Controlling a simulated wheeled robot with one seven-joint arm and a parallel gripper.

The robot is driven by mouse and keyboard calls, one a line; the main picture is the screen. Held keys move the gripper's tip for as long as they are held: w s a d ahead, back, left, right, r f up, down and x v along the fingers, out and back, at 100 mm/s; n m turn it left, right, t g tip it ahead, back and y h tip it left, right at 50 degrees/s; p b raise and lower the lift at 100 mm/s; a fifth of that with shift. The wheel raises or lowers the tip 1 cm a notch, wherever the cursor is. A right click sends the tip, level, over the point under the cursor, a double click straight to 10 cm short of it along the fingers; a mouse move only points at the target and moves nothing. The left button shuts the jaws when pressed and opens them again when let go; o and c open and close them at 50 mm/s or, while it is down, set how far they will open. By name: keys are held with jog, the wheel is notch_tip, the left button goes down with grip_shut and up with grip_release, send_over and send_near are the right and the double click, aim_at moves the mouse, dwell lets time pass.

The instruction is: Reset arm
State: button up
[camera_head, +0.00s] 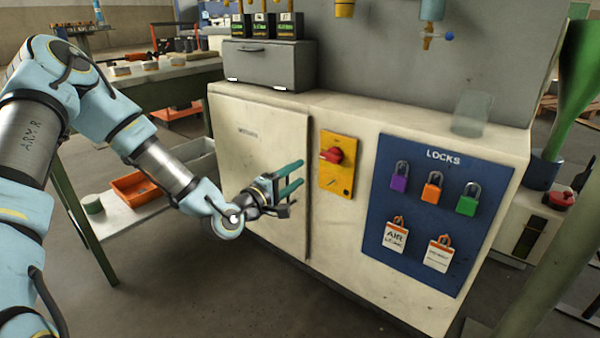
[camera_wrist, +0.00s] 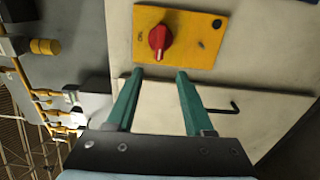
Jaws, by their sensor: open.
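My gripper (camera_head: 292,178) is at the end of my light-blue arm, in front of the white cabinet (camera_head: 257,165) in the head view. Its two green fingers are apart with nothing between them; they also show in the wrist view (camera_wrist: 158,78). The fingers point toward the yellow panel (camera_head: 338,182) with a red rotary switch (camera_head: 333,156). In the wrist view the red switch (camera_wrist: 159,38) lies just beyond the fingertips, apart from them, on the yellow panel (camera_wrist: 200,50).
A blue LOCKS board (camera_head: 440,222) holds purple, orange and green padlocks and two tags. A grey box (camera_head: 268,65) stands on the cabinet top. A side table with an orange bin (camera_head: 138,187) is at left. A green funnel (camera_head: 585,85) stands at right. Floor in front is clear.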

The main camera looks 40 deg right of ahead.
dwell(0.4)
jog(key=w+a+f+m+y, duration=0.3)
jog(key=w+a+y, duration=0.15)
jog(key=a, duration=0.35)
jog(key=w+a+f+m+y, duration=0.25)
jog(key=a+y, duration=0.25)
jog(key=a, duration=0.3)
jog(key=s+a+r+g+y, duration=0.1)
jog(key=a+r+y, duration=0.2)
jog(key=a, duration=0.9)
jog(key=s+a+r+y, duration=0.1)
jog(key=a+r+y, duration=0.25)
jog(key=a, duration=0.85)
jog(key=s+a+r+n+g+y, duration=0.1)
jog(key=s+a+r+g, duration=0.1)
jog(key=s+a+r, duration=0.35)
notch_tip(320, 180, up, 25)
jog(key=a+p, duration=0.1)
jog(key=p, duration=2.7)
jog(key=shift+s+r, duration=0.2)
jog(key=shift+s, duration=0.1)
